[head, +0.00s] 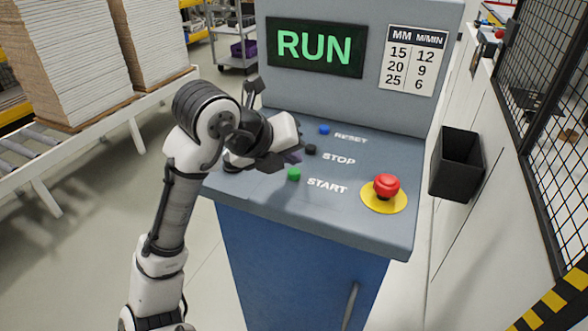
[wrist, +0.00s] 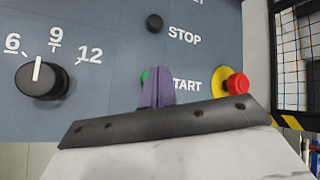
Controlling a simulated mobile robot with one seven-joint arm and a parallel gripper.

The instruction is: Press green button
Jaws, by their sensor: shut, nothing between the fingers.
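The green button (head: 294,174), labelled START, sits on the sloped grey panel (head: 345,205) of the control cabinet. In the wrist view a sliver of the green button (wrist: 145,75) shows just left of the fingers, which hide the rest of it. My gripper (wrist: 157,88) has its purple fingers shut together with nothing between them. In the head view my gripper (head: 293,157) is above the panel, close to the upper left of the green button. I cannot tell whether the fingertips touch it. The display (head: 316,47) reads RUN in green.
A black STOP button (head: 311,149), a blue RESET button (head: 324,130) and a red emergency knob (head: 386,185) on a yellow plate are nearby. A rotary dial (wrist: 41,79) shows in the wrist view. A black bin (head: 457,162) hangs at the right, beside a mesh fence (head: 549,110).

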